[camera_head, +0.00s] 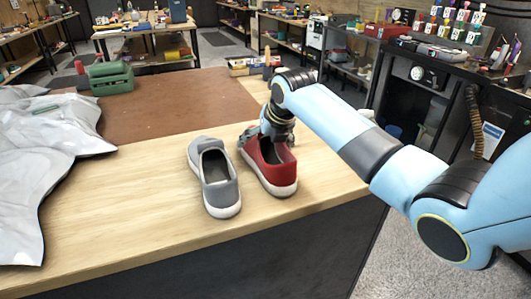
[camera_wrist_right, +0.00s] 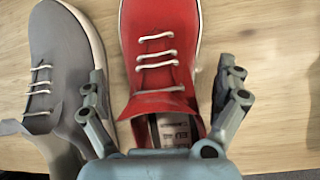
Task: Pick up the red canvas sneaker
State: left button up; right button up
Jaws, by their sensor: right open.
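The red canvas sneaker (camera_head: 270,166) has a white sole and stands on the wooden table. In the right wrist view the sneaker (camera_wrist_right: 158,60) shows its white laces and open collar. My right gripper (camera_head: 277,125) is above the sneaker's far part in the head view. In the right wrist view my right gripper (camera_wrist_right: 163,88) has its fingers apart, one on each side of the sneaker, with nothing held. The fingers hide part of the sneaker in the head view. My left gripper is in neither view.
A grey sneaker (camera_head: 215,177) stands close on the left of the red one, near the left finger in the wrist view. Crumpled grey-white plastic (camera_head: 45,160) covers the table's left side. A green box-like object (camera_head: 110,78) sits at the back. The table front is clear.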

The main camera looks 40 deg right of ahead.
jog(key=shift+c, duration=0.3)
jog(key=shift+r, duration=0.1)
jog(key=c, duration=1.6)
jog(key=shift+o, duration=0.2)
